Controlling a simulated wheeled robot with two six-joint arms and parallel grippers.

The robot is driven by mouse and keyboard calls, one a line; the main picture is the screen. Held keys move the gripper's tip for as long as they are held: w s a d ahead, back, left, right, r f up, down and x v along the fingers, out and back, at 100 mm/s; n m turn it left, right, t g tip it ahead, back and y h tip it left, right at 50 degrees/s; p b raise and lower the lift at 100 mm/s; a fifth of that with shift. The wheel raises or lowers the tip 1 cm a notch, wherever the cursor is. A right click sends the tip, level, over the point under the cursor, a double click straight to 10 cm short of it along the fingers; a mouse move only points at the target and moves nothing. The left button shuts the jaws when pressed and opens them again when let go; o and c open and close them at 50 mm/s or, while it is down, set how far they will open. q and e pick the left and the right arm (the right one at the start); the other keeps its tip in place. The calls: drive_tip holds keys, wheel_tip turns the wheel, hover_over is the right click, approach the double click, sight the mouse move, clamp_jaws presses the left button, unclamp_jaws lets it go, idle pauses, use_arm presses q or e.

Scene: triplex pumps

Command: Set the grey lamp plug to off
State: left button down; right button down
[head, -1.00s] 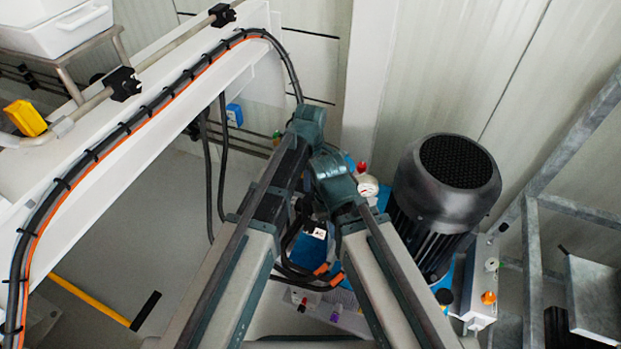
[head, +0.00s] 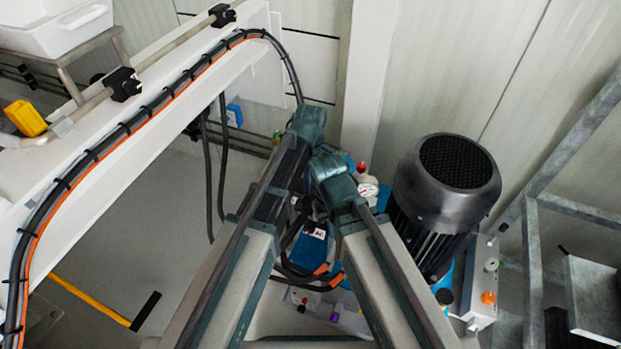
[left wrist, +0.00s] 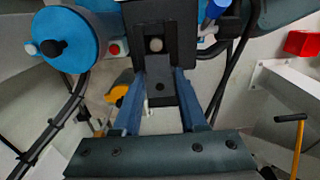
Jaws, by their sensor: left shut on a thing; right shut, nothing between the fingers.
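In the left wrist view my left gripper (left wrist: 157,82) is shut on a black block (left wrist: 150,15). A small pale grey round knob (left wrist: 156,44) shows on that block, between and just beyond the blue fingers. I cannot tell for certain whether this is the grey lamp plug, or which setting it shows. In the head view my own arms cover most of the work area, and the left fingertips are hidden. My right gripper is mostly hidden beneath my arms there, shut with nothing held.
A large black motor (head: 445,185) stands right of my arms, by a pressure gauge (head: 367,187) with a red top. A white box with an orange knob (head: 488,298) is below it. A white beam with cables (head: 130,125) crosses the left. A blue cylinder (left wrist: 68,38) is close to my left gripper.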

idle(0.3)
use_arm(q)
drive_tip(key=shift+w+a, duration=0.4)
drive_tip(key=shift+a, duration=0.5)
drive_tip(key=shift+w+a, duration=0.4)
drive_tip(key=shift+a, duration=0.45)
drive_tip(key=shift+c, duration=2.2)
unclamp_jaws()
wheel_tip(320, 180, up, 14)
drive_tip(key=p, duration=1.3)
drive_tip(key=shift+p, duration=0.4)
drive_tip(key=shift+f, duration=0.15)
